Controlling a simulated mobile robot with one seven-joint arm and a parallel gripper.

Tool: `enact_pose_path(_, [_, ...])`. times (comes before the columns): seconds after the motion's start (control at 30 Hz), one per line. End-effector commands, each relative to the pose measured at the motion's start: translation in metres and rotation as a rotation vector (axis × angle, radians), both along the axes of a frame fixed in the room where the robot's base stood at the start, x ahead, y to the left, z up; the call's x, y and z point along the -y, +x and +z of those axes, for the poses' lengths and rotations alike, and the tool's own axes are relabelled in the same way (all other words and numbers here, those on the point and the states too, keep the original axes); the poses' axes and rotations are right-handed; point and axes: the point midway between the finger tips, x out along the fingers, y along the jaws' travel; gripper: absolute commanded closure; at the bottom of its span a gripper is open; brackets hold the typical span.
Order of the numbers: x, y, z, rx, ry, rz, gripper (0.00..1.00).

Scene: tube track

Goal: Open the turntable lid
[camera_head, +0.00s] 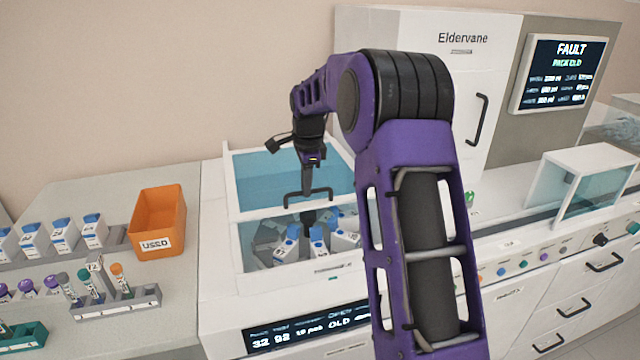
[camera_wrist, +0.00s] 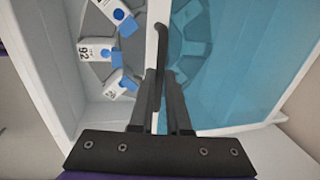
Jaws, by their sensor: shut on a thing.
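The turntable lid (camera_head: 262,172) is a blue-tinted clear panel in a white frame, over the rear part of the turntable box. It also shows on the right in the wrist view (camera_wrist: 245,60). Its dark bar handle (camera_head: 321,193) stands along the front edge. My gripper (camera_head: 306,186) reaches down from behind and is shut on the handle; the wrist view shows the fingers (camera_wrist: 165,82) at the bar. In front of the lid edge, the turntable (camera_wrist: 92,45) with several blue-capped white bottles (camera_head: 318,240) shows without tint. The exact contact is small in view.
An orange bin (camera_head: 158,222) and tube racks (camera_head: 115,302) stand on the left bench. A tall white cabinet (camera_head: 430,40) with a screen reading FAULT (camera_head: 562,72) stands behind. A small clear-sided cover (camera_head: 590,185) is at the right. My arm hides the box's right side.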

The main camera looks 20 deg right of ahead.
Motion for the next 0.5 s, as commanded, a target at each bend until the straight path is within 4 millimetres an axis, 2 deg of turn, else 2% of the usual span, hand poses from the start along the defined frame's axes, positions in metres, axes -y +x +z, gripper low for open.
enact_pose_path(0.2, [-0.002, 0.033, 0.001, 0.001, -0.001, -0.001, 1.00])
enact_pose_path(0.5, [-0.002, 0.059, 0.001, 0.001, -0.001, 0.000, 1.00])
